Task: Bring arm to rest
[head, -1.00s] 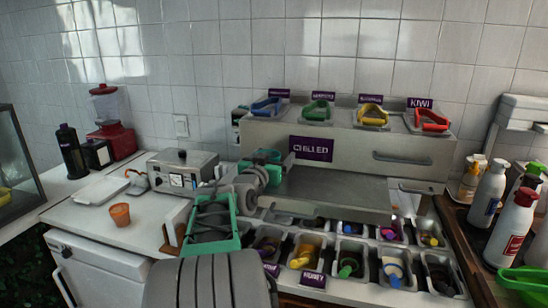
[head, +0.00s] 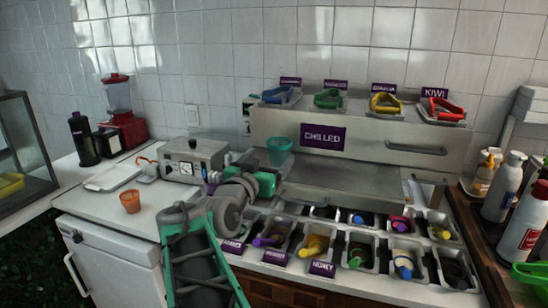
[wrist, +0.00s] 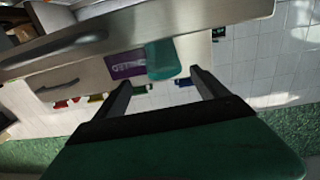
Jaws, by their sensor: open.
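My arm reaches in from the bottom of the head view, and its green wrist end (head: 266,184) is near the left front of the steel topping station. My gripper (wrist: 160,80) shows in the wrist view with its two dark fingers apart and nothing between them. A teal cup (head: 279,150) stands just beyond the wrist end, by the left side of the chilled unit. The cup also shows in the wrist view (wrist: 163,60), upside down in that picture, past the fingertips. The fingers are hard to make out in the head view.
The chilled unit (head: 270,125) carries bins with coloured scoops on top. Several topping bins (head: 313,246) line the front. An orange cup (head: 130,202) and a grey machine (head: 190,160) stand on the left counter. Bottles (head: 502,187) stand at the right.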

